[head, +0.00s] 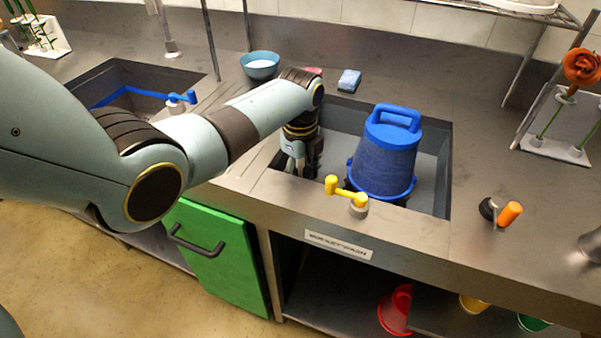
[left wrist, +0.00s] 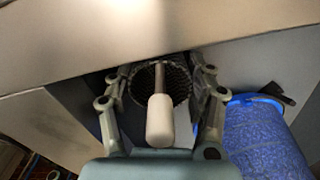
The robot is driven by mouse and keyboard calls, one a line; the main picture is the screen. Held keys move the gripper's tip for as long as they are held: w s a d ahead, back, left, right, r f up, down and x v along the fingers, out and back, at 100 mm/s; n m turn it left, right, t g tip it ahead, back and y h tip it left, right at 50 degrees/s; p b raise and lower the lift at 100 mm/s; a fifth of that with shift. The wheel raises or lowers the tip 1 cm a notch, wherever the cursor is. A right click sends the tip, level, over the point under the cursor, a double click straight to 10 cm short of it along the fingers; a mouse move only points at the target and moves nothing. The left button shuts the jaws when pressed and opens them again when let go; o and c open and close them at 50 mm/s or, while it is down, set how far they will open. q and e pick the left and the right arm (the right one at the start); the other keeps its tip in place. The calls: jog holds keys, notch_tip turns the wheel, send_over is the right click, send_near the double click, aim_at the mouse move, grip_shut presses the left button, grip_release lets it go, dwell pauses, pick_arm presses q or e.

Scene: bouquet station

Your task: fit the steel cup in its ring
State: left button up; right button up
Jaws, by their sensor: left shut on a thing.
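The steel cup (left wrist: 178,78) shows in the left wrist view as a dark mesh basket with a thin stem and a white rounded handle (left wrist: 160,120). My left gripper (left wrist: 160,96) is shut on it, one finger on each side. In the head view my left gripper (head: 294,163) reaches down into the left part of the right sink basin, and the cup cannot be made out there. The ring is not distinguishable in either view; whether the cup touches the basin floor cannot be told. My right gripper is not in view.
A yellow lever (head: 345,192) sits on the front rim. A blue bowl (head: 260,66) and a blue-white sponge (head: 349,79) lie behind. A flower rack (head: 555,151) stands right.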

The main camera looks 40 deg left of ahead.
pick_arm(q)
jog(key=shift+f, duration=0.25)
jog(key=shift+f+b, duration=0.3)
jog(key=shift+f, duration=0.05)
dwell(0.3)
jog(key=o, duration=1.2)
jog(key=shift+c, duration=0.2)
jog(key=shift+o, duration=0.6)
jog(key=shift+r, duration=4)
